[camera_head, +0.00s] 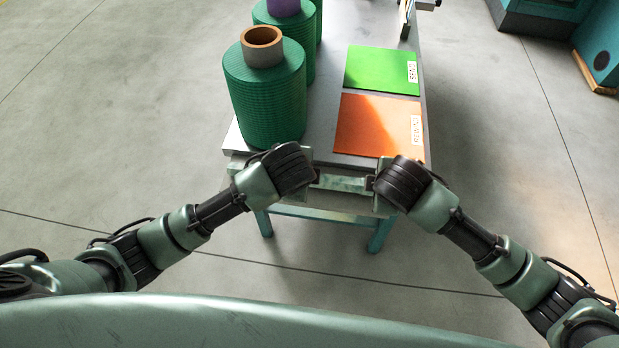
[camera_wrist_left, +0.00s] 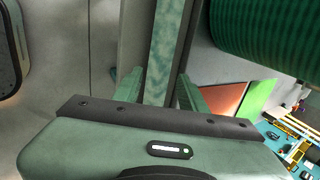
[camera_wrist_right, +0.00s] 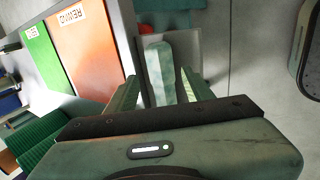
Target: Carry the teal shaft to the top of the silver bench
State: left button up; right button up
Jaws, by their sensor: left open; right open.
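The teal shaft (camera_head: 343,183) is a mottled bar lying crosswise at the near end of the silver bench (camera_head: 330,55), just below its top; what it rests on is mostly hidden. My left gripper (camera_head: 312,178) is at its left end and my right gripper (camera_head: 378,186) at its right end. In the left wrist view the shaft (camera_wrist_left: 166,48) runs between the open fingers (camera_wrist_left: 160,95). In the right wrist view the shaft end (camera_wrist_right: 160,68) lies between the open fingers (camera_wrist_right: 160,92). Whether any finger touches it is unclear.
A large green roll (camera_head: 265,95) with a brown core stands on the bench's left side, with another green roll (camera_head: 303,40) behind it. An orange mat (camera_head: 370,125) and a green mat (camera_head: 375,70) lie on the right. A narrow grey strip between them is bare.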

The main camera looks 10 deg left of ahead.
aim_at(331, 182)
pick_arm(q)
jog(key=x, duration=0.7)
pick_arm(e)
jog(key=x, duration=0.7)
pick_arm(q)
jog(key=shift+r, duration=0.1)
grip_shut()
pick_arm(e)
jog(key=c, duration=1)
grip_shut()
pick_arm(q)
jog(key=shift+w+r, duration=0.15)
jog(key=shift+r, duration=0.1)
pick_arm(e)
jog(key=shift+w+r, duration=0.15)
jog(key=shift+r, duration=0.2)
